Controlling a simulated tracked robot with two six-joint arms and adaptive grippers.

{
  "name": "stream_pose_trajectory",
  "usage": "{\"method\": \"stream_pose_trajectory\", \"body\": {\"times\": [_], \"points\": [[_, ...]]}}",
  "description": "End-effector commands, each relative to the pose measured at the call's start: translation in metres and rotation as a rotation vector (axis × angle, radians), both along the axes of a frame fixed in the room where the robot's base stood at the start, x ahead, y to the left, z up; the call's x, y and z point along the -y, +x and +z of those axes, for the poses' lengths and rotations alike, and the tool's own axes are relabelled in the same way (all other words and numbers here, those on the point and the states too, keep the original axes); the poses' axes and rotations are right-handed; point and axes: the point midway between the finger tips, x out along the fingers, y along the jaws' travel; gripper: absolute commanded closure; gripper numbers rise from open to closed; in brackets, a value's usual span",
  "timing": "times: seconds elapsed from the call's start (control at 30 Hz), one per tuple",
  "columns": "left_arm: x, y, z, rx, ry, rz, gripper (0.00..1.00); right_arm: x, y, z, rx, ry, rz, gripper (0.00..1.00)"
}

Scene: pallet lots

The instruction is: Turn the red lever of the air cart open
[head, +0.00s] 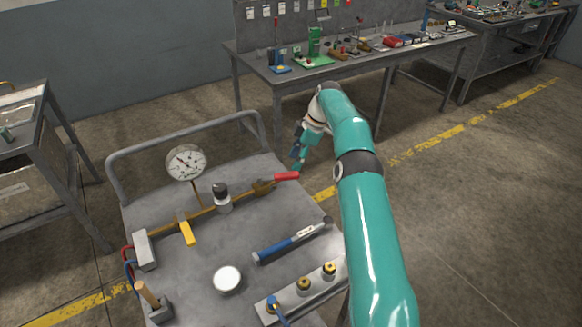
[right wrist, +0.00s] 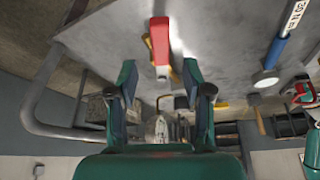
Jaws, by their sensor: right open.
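The air cart's grey top (head: 195,265) carries a brass pipe with a pressure gauge (head: 186,162). The red lever (head: 286,176) sits at the pipe's right end, near the cart's far right edge, pointing right. My right gripper (head: 298,156) is just beyond and above the lever's tip, partly hidden by its own arm. In the right wrist view the red lever (right wrist: 159,40) lies ahead of the gap between the open fingers (right wrist: 160,82), with nothing held. I cannot tell how close the fingers are to it. My left gripper is not in view.
A yellow handle (head: 185,229) and a black-and-white fitting (head: 221,197) are on the pipe. A blue torque wrench (head: 290,243), a white round lid (head: 227,279) and a fitting block (head: 303,293) lie nearer. A workbench (head: 350,62) stands behind.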

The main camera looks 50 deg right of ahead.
Motion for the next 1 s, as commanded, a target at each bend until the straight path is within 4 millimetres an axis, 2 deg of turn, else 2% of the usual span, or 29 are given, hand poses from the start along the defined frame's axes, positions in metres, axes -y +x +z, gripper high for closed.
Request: {"method": "stream_pose_trajectory", "body": {"times": [0.2,0.5,0.7,0.77,0.8,0.9,1.0], "points": [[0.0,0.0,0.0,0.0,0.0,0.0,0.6,0.004,-0.004,0.012,-0.001,0.001,-0.001,0.5],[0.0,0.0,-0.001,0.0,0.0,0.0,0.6,0.004,-0.004,0.014,-0.002,0.001,0.0,0.52],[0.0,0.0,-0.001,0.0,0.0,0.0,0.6,0.011,0.005,0.014,0.035,-0.029,-0.016,0.85],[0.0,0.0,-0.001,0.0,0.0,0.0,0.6,0.012,0.01,0.005,0.049,-0.037,-0.024,0.95],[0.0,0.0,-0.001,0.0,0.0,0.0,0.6,0.01,0.013,-0.006,0.051,-0.033,-0.028,1.0],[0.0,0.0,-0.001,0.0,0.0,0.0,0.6,0.006,0.017,-0.019,0.066,-0.036,-0.044,1.0],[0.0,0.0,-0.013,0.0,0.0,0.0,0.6,0.004,0.017,-0.026,0.09,-0.05,-0.063,1.0]]}}
